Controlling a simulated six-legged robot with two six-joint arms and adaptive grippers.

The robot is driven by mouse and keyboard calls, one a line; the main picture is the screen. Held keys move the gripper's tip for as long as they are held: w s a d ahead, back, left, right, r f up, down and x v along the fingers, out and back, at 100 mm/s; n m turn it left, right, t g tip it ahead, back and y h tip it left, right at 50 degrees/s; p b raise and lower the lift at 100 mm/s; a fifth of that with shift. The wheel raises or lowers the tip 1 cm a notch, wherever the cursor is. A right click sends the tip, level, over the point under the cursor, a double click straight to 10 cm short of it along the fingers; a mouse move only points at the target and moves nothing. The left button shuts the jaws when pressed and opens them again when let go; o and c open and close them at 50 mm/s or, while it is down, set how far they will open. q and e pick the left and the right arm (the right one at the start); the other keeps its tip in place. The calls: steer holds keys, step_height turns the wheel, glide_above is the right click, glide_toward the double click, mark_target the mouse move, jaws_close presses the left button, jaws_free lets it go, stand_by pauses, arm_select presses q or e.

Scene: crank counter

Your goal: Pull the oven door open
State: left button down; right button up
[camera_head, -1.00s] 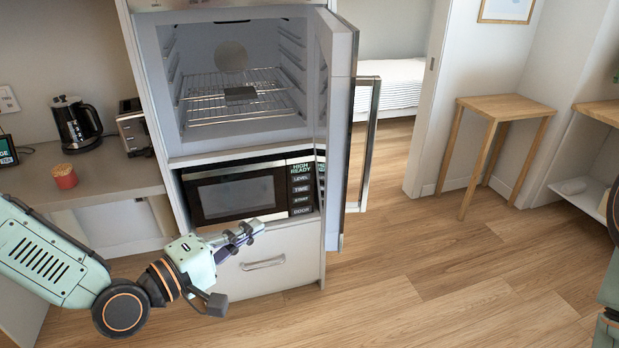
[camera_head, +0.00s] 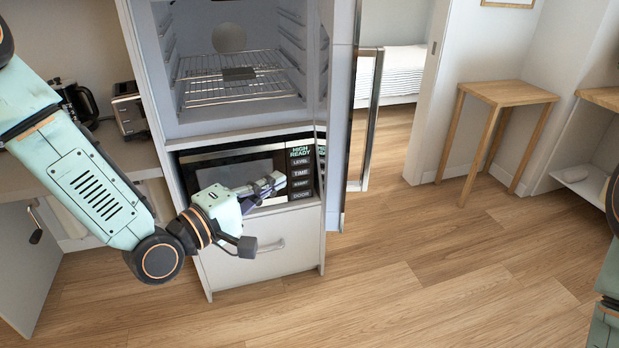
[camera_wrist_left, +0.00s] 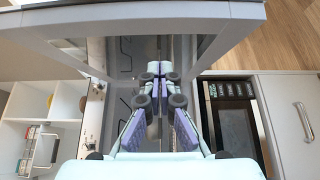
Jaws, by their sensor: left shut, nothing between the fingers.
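The oven (camera_head: 235,125) shows its grey cavity, with wire racks inside, in the head view. Its door (camera_head: 342,110) stands swung open to the right, seen nearly edge-on, with a long vertical metal handle (camera_head: 373,120) on its outer side. My left gripper (camera_head: 279,181) is shut and empty, left of the door and below the cavity, in front of the microwave's panel; I cannot tell whether it touches anything. In the left wrist view its closed fingers (camera_wrist_left: 155,82) point away from the camera. My right gripper is out of view; only part of that arm shows at the right edge.
A black microwave (camera_head: 236,168) sits below the cavity, above a white drawer (camera_head: 258,262) with a bar handle. A kettle and toaster (camera_head: 131,116) stand on the left counter. A wooden table (camera_head: 507,92) stands at right. The wood floor (camera_head: 450,260) is clear.

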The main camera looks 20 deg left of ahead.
mark_target(327, 167)
arm_select(q)
steer(key=shift+w+d+r+b, duration=0.1)
steer(key=shift+w+d, duration=0.7)
steer(key=shift+d, duration=0.25)
steer(key=shift+w+d+f+b, duration=0.1)
steer(key=shift+w+d, duration=0.65)
steer(key=shift+d, duration=0.25)
steer(key=shift+w+d+r+b, duration=0.1)
steer(key=shift+w+d, duration=0.7)
steer(key=shift+d, duration=0.25)
steer(key=shift+w+a, duration=0.1)
steer(key=shift+a, duration=0.05)
steer(key=shift+d, duration=0.2)
steer(key=shift+d, duration=0.1)
